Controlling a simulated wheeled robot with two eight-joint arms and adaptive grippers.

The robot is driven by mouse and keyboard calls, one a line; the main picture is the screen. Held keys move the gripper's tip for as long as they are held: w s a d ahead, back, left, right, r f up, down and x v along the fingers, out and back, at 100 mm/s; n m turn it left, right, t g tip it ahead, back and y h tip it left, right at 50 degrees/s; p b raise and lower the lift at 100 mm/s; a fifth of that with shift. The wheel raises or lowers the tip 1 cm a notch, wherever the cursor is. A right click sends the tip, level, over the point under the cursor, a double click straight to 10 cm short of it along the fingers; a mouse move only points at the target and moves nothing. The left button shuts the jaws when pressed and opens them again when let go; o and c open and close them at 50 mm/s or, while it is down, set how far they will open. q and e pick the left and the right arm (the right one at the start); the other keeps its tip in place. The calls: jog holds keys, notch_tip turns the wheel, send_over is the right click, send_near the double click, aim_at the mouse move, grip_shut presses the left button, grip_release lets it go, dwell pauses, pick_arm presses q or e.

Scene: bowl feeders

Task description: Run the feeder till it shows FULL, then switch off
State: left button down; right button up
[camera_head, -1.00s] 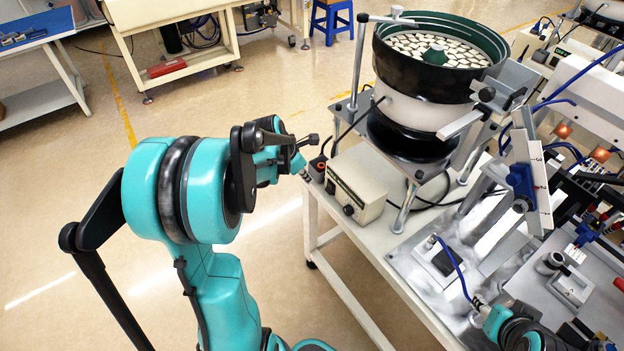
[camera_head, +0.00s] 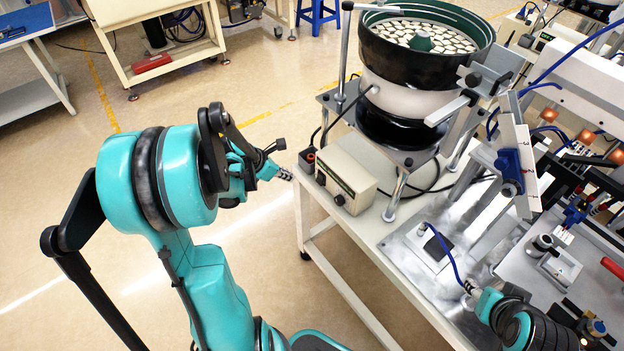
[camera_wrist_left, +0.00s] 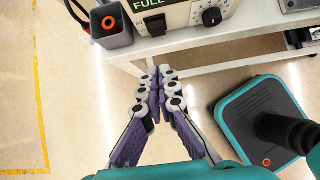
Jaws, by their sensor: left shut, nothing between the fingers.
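The bowl feeder (camera_head: 425,85) has a dark green bowl holding many pale parts. Its cream control box (camera_head: 347,178) stands on the table below it. In the left wrist view, the control box (camera_wrist_left: 182,12) shows green letters reading FULL at the top edge. A black rocker switch (camera_wrist_left: 155,25) sits below the display, and a black knob (camera_wrist_left: 212,17) is to the right. I cannot tell the switch's position. My left gripper (camera_head: 284,174) is shut and empty, just off the table's corner, left of the box. It also shows in the left wrist view (camera_wrist_left: 159,84), apart from the switch. My right gripper (camera_head: 470,288) is over the table's metal plate; its fingers are too small to judge.
A dark grey holder with an orange inside (camera_wrist_left: 110,23) stands left of the control box, close to my left gripper. A numbered upright gauge (camera_head: 520,165) and metal fixtures crowd the table's right side.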

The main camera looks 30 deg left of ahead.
pick_arm(q)
jog(key=b, duration=0.4)
send_near(318, 182)
notch_tip(318, 182, down, 4)
jog(key=w, duration=0.1)
jog(key=w+d+f+b, duration=0.1)
jog(key=w, duration=0.1)
jog(key=shift+w+d+f, duration=0.1)
jog(key=shift+w+d, duration=0.1)
jog(key=shift+w+d+f+b, duration=0.1)
jog(key=shift+w+f+b, duration=0.15)
jog(key=shift+b, duration=0.1)
jog(key=shift+r, duration=0.1)
